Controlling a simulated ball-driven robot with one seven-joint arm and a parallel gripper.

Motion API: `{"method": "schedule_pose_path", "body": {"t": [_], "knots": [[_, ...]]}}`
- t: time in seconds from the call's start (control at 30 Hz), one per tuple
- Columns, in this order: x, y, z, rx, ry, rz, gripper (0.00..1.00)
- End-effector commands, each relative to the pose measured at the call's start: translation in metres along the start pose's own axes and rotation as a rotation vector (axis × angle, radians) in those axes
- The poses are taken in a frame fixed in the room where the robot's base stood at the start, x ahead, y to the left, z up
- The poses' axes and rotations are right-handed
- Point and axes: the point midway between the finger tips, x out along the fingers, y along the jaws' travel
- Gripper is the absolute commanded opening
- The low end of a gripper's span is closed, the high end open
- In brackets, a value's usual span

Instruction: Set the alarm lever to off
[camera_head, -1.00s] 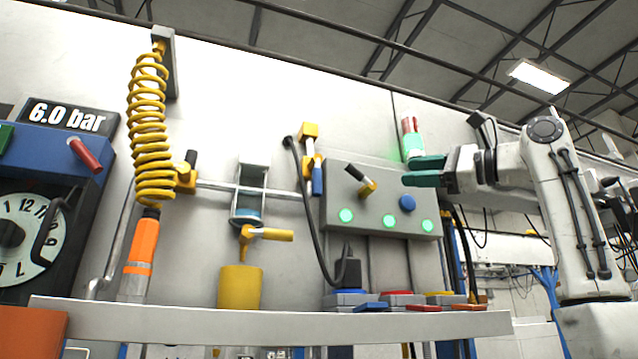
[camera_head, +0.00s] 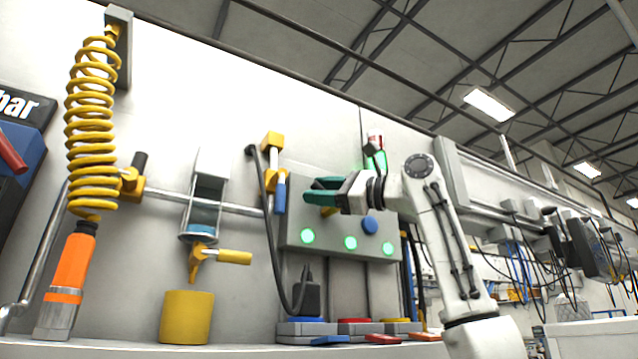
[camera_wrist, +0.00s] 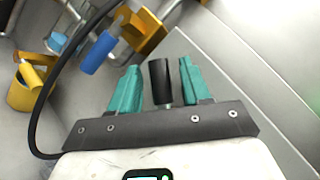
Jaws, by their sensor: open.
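The alarm lever, a black handle (camera_wrist: 160,80) on a metal stem, shows in the wrist view. It stands between the two green fingers of my gripper (camera_wrist: 156,88), with a gap on each side. My gripper (camera_head: 322,192) is open in front of the upper part of the grey control box (camera_head: 300,238) in the head view. There my fingers hide the lever handle, and only a bit of its yellow base (camera_head: 329,211) shows below them. Whether the fingers touch the lever cannot be told.
The box carries a blue button (camera_head: 369,225) and several lit green lamps. A blue-handled valve (camera_head: 280,192) and black cable (camera_head: 266,200) are close left. A yellow coil hose (camera_head: 90,130) and yellow cup (camera_head: 187,317) are farther left. A red-and-white beacon (camera_head: 375,145) stands above the box.

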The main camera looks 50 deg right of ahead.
Motion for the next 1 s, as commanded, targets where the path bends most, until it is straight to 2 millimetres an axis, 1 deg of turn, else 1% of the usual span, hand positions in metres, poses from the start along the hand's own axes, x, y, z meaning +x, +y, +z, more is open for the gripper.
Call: {"method": "schedule_pose_path", "body": {"t": [0.1,0.37,0.47,0.87,1.0], "knots": [[0.0056,-0.0005,-0.0002,0.001,0.0,-0.001,0.47],[0.0065,0.0003,-0.0006,0.0,0.0,-0.001,0.47],[0.0064,0.0003,-0.0005,0.0,0.0,-0.001,0.4],[0.0063,0.0001,-0.0003,0.0,0.0,-0.001,0.01],[0.0062,0.0001,-0.0003,0.0,0.0,-0.001,0.0]]}}
